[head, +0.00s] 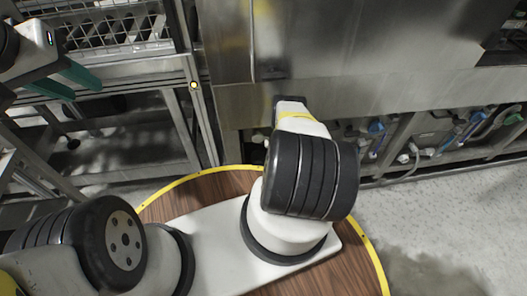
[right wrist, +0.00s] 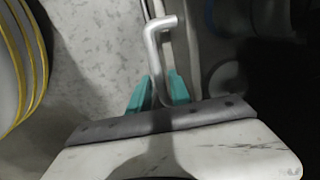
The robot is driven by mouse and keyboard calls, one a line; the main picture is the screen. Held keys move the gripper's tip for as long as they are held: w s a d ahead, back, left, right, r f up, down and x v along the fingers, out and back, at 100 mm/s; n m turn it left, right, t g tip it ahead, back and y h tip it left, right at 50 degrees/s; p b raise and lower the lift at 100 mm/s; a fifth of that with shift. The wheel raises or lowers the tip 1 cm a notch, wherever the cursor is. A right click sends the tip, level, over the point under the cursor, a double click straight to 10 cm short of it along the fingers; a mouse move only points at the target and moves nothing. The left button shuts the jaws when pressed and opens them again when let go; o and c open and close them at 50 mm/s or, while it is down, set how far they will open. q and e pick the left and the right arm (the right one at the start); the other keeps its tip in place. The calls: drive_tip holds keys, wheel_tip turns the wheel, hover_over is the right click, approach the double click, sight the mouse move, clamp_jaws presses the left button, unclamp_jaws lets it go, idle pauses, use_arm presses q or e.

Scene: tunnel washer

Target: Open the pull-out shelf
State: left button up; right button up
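In the right wrist view, a bent bare-metal handle (right wrist: 153,48) stands between the two teal fingers of my right gripper (right wrist: 160,86). The fingers lie close on both sides of its rod, with no clear gap. The part of the machine it belongs to is dark, and I cannot make out the pull-out shelf itself. In the head view, my right gripper is hidden behind my own arm. My left gripper (head: 66,83) is at the upper left, its teal fingers apart and nothing between them, in front of a metal rack.
A steel machine front (head: 330,50) fills the upper right. Below it, an open bay (head: 440,130) holds blue fittings and hoses. The metal rack (head: 120,105) with a wire basket (head: 110,28) stands at the left. Grey floor (head: 450,210) is clear at the lower right.

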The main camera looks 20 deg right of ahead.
clamp_jaws()
idle(1.2)
